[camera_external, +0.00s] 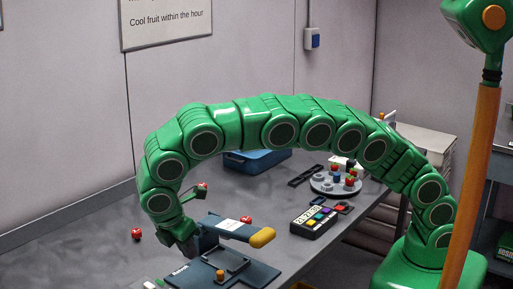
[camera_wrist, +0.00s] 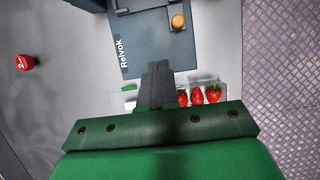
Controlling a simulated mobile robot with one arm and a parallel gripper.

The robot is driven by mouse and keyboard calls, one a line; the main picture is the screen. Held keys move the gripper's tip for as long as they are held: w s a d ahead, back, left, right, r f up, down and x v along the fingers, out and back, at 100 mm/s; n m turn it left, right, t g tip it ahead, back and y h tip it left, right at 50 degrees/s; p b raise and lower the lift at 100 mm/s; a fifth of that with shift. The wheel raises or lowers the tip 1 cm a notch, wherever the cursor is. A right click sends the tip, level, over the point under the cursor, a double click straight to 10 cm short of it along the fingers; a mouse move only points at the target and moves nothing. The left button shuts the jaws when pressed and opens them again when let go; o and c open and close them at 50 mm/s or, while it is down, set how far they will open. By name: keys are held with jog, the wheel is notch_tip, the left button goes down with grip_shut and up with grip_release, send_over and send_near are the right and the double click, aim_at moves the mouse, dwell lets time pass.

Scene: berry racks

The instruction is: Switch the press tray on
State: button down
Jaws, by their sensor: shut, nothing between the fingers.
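The press tray (camera_external: 258,274) is a dark blue-grey device on the bench, with a lever arm ending in a yellow-orange handle (camera_external: 262,238). A small orange knob (camera_external: 220,274) stands on its base. In the wrist view the press tray (camera_wrist: 130,45) bears the label "Relvok", and the orange knob (camera_wrist: 178,21) is near the top. My gripper (camera_wrist: 158,66) is shut and empty, with its fingertips by the tray's lower edge in that view. In the outside view my gripper (camera_external: 190,248) is at the tray's left side; whether it touches is unclear.
A clear punnet of strawberries (camera_wrist: 200,96) lies partly hidden behind my fingers. A red weight-like piece (camera_wrist: 25,62) is at the left. A dark keypad-like box (camera_external: 314,221), a round grey plate (camera_external: 322,184) with small items and a blue bin (camera_external: 257,162) stand farther along the bench.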

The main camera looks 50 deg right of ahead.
aim_at(223, 263)
jog(key=x, duration=0.9)
jog(key=shift+d+f, duration=0.15)
jog(key=shift+f, duration=0.15)
jog(key=shift+d+f, duration=0.15)
jog(key=shift+d, duration=1.9)
jog(key=shift+d, duration=1.2)
